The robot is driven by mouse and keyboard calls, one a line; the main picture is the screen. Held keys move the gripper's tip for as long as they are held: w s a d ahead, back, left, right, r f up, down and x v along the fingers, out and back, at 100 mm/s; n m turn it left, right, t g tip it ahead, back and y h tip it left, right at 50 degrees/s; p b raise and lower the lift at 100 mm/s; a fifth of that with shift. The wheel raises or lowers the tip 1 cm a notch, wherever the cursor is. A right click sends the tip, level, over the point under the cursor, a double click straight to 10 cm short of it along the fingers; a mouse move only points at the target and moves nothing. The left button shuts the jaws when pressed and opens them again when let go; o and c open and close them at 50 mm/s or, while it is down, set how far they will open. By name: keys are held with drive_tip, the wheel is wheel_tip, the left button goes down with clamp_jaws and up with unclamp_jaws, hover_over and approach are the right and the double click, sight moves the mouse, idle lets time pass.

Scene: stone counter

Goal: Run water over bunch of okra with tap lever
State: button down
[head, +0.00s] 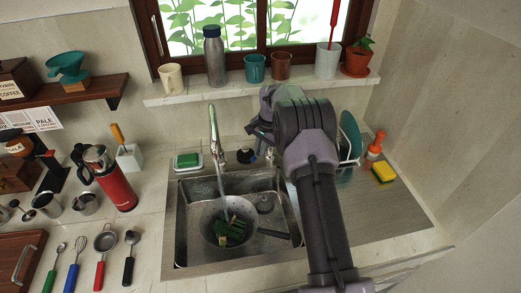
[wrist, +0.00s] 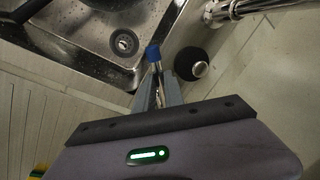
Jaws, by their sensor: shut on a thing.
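The tap also shows at the top right of the wrist view (wrist: 225,10). My gripper (wrist: 155,65) is behind the sink, right of the tap in the head view. Its fingers are closed together at a small blue thing (wrist: 153,53).
A black round thing with a metal top (wrist: 198,69) stands close beside my fingers. A sponge in a white dish (head: 187,161) is left of the tap. A dish rack (head: 350,145), an orange bottle (head: 375,145) and a yellow sponge (head: 384,172) are at the right.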

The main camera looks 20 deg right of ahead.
idle(0.4)
drive_tip(key=shift+s+d+n+g+y+p, duration=0.2)
drive_tip(key=shift+s+d+n+p, duration=0.5)
drive_tip(key=shift+n, duration=0.8)
drive_tip(key=shift+s+d+n+g+y+p, duration=0.15)
drive_tip(key=shift+s+d+n+g+p, duration=0.25)
drive_tip(key=shift+d+n, duration=0.85)
drive_tip(key=shift+s+d+n+g+y+p, duration=0.15)
drive_tip(key=shift+s+d+n+p, duration=0.4)
drive_tip(key=shift+n, duration=1.2)
drive_tip(key=shift+w+d, duration=0.1)
drive_tip(key=shift+w, duration=0.05)
drive_tip(key=c, duration=1.4)
unclamp_jaws()
drive_tip(key=shift+c, duration=0.2)
drive_tip(key=shift+r, duration=0.15)
drive_tip(key=d+r+p, duration=0.3)
drive_tip(key=r+p, duration=0.1)
drive_tip(key=r, duration=1.3)
drive_tip(key=shift+s+d, duration=0.2)
drive_tip(key=shift+s, duration=0.15)
